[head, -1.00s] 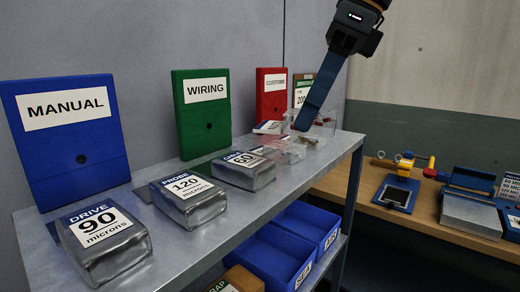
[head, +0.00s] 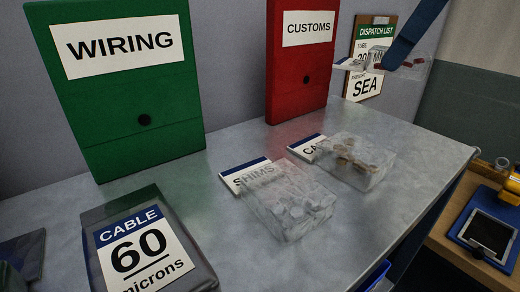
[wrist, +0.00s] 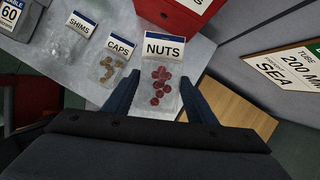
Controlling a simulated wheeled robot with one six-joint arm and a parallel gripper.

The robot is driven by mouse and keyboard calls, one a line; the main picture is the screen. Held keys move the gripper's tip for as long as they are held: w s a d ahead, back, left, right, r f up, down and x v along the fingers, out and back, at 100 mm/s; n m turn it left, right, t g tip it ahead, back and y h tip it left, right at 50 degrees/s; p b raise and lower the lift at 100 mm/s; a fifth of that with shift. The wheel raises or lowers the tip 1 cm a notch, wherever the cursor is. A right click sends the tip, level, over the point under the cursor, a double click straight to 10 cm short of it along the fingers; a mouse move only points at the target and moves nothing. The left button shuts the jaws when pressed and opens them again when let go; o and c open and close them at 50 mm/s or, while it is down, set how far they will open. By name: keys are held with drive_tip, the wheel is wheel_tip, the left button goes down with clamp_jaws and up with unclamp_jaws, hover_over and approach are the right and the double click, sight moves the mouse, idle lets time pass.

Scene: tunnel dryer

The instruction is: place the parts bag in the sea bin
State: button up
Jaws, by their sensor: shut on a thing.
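My gripper (head: 394,60) is at the upper right of the head view, above the far end of the shelf, with one blue finger clearly visible. It is shut on a clear parts bag (head: 408,70) holding small red pieces. In the wrist view the bag (wrist: 163,98) hangs between both blue fingers (wrist: 161,82), its header reading NUTS. A dispatch list (head: 365,84) on the wall reads SEA. A blue bin edge (head: 375,276) shows below the shelf at the bottom; its label is cut off, so I cannot tell which bin it is.
Clear SHIMS (head: 290,205) and CAPS (head: 352,165) bags lie on the grey shelf (head: 240,150). A CABLE 60 pack (head: 140,245) is at the front left. Green WIRING (head: 120,95) and red CUSTOMS (head: 300,65) boxes stand behind. A wooden bench (head: 455,220) is at the right.

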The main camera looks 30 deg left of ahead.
drive_tip(key=shift+f+p, duration=0.55)
drive_tip(key=shift+f, duration=4.45)
drive_tip(key=shift+f, duration=0.1)
drive_tip(key=o, duration=1.3)
drive_tip(key=shift+c, duration=0.2)
